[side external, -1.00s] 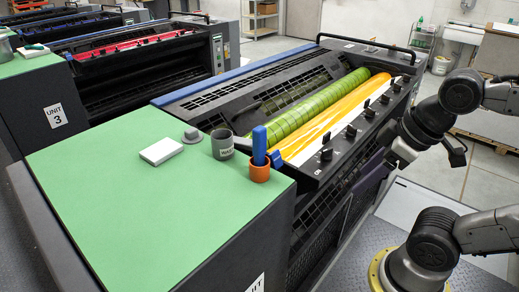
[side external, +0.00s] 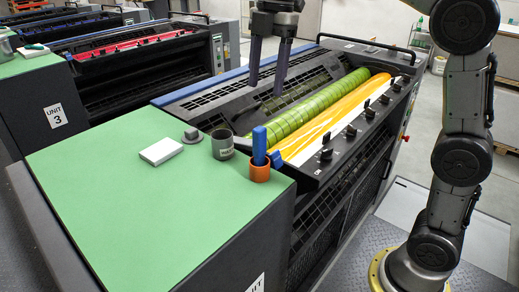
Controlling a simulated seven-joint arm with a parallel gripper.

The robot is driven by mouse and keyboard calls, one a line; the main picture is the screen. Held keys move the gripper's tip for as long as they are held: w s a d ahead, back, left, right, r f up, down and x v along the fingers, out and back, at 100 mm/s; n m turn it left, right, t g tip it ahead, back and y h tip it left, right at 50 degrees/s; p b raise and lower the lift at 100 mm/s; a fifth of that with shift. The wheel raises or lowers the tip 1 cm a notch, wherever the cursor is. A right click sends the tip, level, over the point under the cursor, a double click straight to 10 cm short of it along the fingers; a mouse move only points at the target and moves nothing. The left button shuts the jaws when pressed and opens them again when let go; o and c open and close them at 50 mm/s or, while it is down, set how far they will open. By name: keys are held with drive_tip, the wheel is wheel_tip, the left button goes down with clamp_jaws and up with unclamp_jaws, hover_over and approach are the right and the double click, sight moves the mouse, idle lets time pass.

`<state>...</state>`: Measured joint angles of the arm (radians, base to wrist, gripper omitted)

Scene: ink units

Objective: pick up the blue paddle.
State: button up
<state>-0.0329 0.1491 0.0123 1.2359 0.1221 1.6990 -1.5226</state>
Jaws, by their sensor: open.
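The blue paddle (side external: 259,145) stands upright in an orange cup (side external: 260,171) at the right edge of the green top. Its lower end is hidden inside the cup. My gripper (side external: 265,86) hangs above the dark grille of the press, higher in the picture than the paddle and apart from it. Its two dark fingers point down with a gap between them, open and empty.
A grey cup (side external: 222,144), a white block (side external: 161,151) and a grey knob-like piece (side external: 192,135) stand near the paddle on the green top (side external: 130,215). A green roller (side external: 310,112) and a yellow ink tray (side external: 335,120) lie to the right. The green top's front is clear.

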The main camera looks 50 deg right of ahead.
sight(259, 126)
drive_tip(key=f, duration=0.6)
drive_tip(key=w+a+f, duration=0.1)
drive_tip(key=f, duration=0.3)
drive_tip(key=shift+a+f, duration=0.1)
drive_tip(key=shift+s+a+f, duration=0.1)
drive_tip(key=shift+a+f, duration=0.05)
drive_tip(key=shift+f, duration=0.7)
drive_tip(key=shift+s+a+f, duration=0.15)
drive_tip(key=shift+f, duration=0.75)
drive_tip(key=shift+s+a+f, duration=0.1)
drive_tip(key=shift+a+f, duration=0.05)
drive_tip(key=shift+f, duration=0.7)
drive_tip(key=shift+c, duration=0.3)
clamp_jaws()
